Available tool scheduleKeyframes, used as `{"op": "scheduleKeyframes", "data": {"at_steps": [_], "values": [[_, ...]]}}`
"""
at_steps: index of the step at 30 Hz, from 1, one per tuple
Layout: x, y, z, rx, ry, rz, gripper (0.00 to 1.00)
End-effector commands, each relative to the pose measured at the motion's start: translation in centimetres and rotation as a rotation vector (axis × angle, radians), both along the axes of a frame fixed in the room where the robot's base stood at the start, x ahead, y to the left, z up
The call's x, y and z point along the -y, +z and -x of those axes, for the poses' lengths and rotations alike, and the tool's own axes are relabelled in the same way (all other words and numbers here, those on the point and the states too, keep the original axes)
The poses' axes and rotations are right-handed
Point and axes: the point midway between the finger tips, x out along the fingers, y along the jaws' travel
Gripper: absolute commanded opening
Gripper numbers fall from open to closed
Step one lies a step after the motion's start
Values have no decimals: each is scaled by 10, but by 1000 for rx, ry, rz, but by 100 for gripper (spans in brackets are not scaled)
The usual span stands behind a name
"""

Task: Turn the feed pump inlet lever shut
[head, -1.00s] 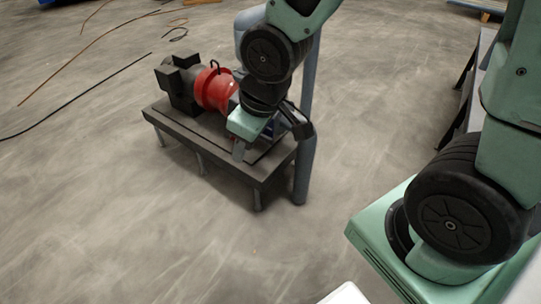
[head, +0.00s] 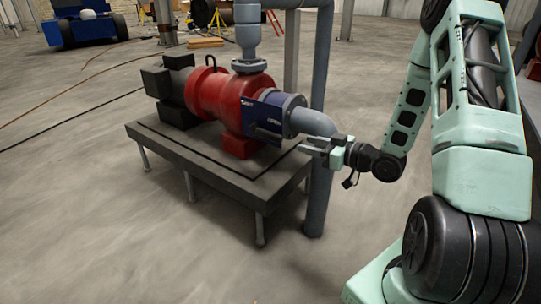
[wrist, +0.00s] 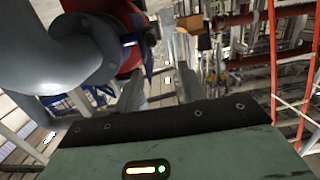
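The feed pump (head: 208,92) is red with a dark motor and stands on a low dark plinth. A blue inlet valve body (head: 270,108) with white "SHUT" and "OPEN" markings joins it to a grey elbow pipe (head: 318,122). A dark lever (head: 268,135) lies across the front of the valve below the "OPEN" mark. My gripper (head: 311,145) is open and empty, right of the lever and just in front of the elbow, apart from the lever. In the wrist view my two fingers (wrist: 158,88) stand apart, with the grey pipe (wrist: 50,60) to their left; I cannot make out the lever there.
The plinth (head: 215,172) edge runs below the valve. A grey vertical pipe (head: 319,200) stands behind my gripper. Another grey pipe (head: 248,40) rises from the pump top. Cables (head: 70,118) lie on the floor at left. The floor in front is clear.

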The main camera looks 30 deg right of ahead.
Motion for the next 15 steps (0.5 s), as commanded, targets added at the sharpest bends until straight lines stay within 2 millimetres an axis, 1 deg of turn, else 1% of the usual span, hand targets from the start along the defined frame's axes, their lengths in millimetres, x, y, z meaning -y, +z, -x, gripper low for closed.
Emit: {"op": "scheduleKeyframes", "data": {"at_steps": [1, 4, 7, 11, 15], "values": [[8, -15, 6, 27, -11, -22, 40], [16, -18, 14, 68, -19, -49, 40], [18, -18, 14, 88, -21, -59, 40], [13, -17, 2, 93, -18, -58, 40], [4, -18, -23, 93, -17, -57, 40]]}}
